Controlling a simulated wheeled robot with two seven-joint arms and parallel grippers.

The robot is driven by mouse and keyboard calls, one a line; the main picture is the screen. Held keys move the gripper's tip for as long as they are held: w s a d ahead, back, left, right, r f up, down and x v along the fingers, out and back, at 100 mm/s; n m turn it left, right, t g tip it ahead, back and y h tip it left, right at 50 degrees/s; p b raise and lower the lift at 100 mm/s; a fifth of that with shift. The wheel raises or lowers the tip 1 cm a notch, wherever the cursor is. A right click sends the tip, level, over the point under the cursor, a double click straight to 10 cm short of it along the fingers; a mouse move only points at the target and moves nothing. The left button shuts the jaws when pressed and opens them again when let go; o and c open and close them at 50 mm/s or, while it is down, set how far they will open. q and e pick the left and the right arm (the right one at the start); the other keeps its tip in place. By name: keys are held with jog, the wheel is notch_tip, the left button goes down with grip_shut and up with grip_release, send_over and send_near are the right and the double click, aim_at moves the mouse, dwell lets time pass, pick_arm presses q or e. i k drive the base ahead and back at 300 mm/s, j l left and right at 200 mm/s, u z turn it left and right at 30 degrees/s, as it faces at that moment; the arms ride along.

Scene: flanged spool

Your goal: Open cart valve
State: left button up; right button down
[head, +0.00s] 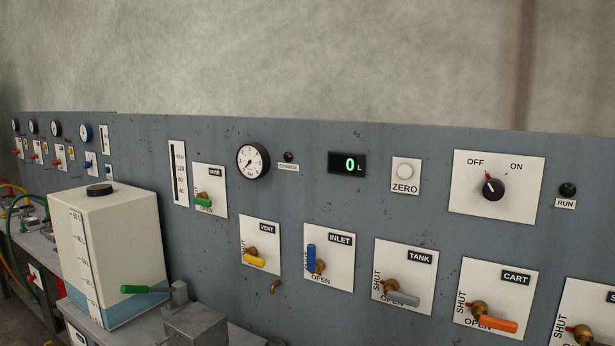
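The cart valve is on a white plate (512,296) labelled CART, at the lower right of the grey panel in the head view. It has a brass hub and an orange lever (492,324). The lever lies nearly level, pointing right, and partly covers the word OPEN at the bottom of the plate. The word SHUT, written upright left of the hub, is uncovered. Neither of my grippers is in view, and nothing touches the lever.
The tank valve's grey lever (400,297) lies level; the inlet valve's blue lever (311,258) stands upright. A counter (347,164) reads 0 L. The selector knob (493,188) points to OFF. A white tank (110,240) stands left. Another valve is cut off at right.

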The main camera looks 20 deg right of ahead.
aim_at(479, 309)
jog(key=z, duration=1.85)
